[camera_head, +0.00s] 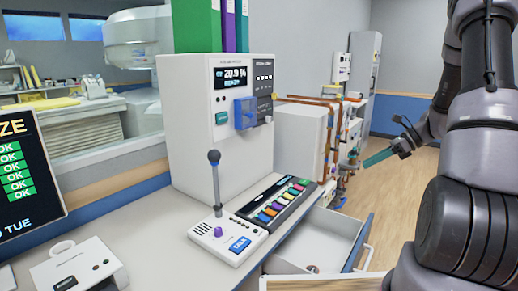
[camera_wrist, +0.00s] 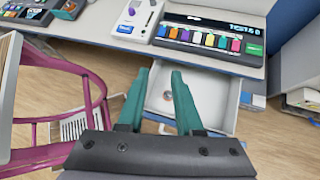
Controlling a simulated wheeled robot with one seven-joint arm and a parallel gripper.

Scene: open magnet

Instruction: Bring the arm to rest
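My arm (camera_head: 478,150) reaches in from the right side of the head view. My gripper (camera_head: 368,161) is out over the floor side, right of the counter, with its teal fingers pointing left. In the wrist view my gripper (camera_wrist: 160,76) shows two teal fingers with a clear gap between them and nothing held. Beyond the fingers lies an open white drawer (camera_head: 338,228), also in the wrist view (camera_wrist: 215,105). A small round item (camera_wrist: 168,96) lies inside the drawer, partly seen between the fingers.
The counter (camera_head: 140,215) carries a microphone console (camera_head: 228,238), a panel of coloured keys (camera_head: 275,204) and a white cabinet (camera_head: 185,125). Copper pipework (camera_head: 325,130) stands behind the gripper. A magenta chair (camera_wrist: 80,95) is left of the fingers in the wrist view. Wooden floor is open at right.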

